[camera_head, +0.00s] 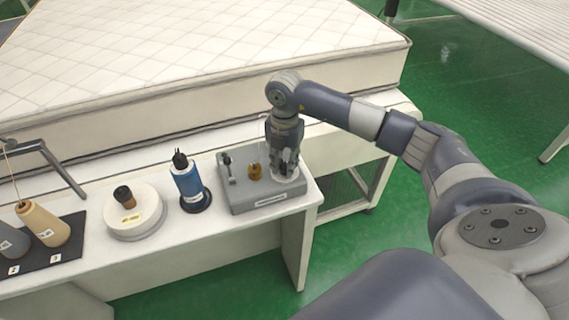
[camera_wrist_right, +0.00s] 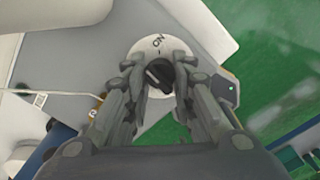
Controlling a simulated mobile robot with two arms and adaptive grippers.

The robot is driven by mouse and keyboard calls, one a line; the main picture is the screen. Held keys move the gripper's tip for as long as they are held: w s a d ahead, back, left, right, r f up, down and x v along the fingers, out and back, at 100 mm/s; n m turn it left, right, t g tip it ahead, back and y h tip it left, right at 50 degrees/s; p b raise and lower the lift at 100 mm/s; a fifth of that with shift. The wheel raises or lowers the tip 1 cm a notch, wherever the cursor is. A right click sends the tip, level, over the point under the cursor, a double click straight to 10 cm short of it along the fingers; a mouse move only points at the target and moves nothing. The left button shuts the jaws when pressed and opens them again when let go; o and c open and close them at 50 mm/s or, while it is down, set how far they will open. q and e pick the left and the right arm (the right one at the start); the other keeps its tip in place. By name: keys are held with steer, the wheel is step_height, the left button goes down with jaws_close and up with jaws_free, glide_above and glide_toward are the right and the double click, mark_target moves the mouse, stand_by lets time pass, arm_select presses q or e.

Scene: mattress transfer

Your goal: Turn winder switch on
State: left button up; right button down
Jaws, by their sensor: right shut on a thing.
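The winder (camera_head: 240,203) is a grey box at the right end of the white table. Its switch is a round white dial with a dark knob (camera_wrist_right: 160,76); the letters "ON" show above the knob in the right wrist view. My right gripper (camera_head: 286,168) points down over the right part of the winder. In the right wrist view its fingers (camera_wrist_right: 158,84) are on both sides of the dark knob and shut on it. The knob's pointer looks tilted, not clearly lined up with the mark. In the head view the gripper hides most of the dial. My left gripper is not in view.
A blue spool (camera_head: 188,183), a round white base with a dark knob (camera_head: 133,215) and thread cones (camera_head: 43,224) stand left of the winder on the table (camera_head: 215,238). A quilted mattress (camera_head: 200,45) lies behind. Green floor is free on the right.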

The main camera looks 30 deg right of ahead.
mark_target(285, 163)
steer(key=m, duration=0.4)
steer(key=shift+m, duration=1.9)
steer(key=c, duration=1.3)
jaws_free()
steer(key=shift+c, duration=0.2)
step_height(285, 163, up, 12)
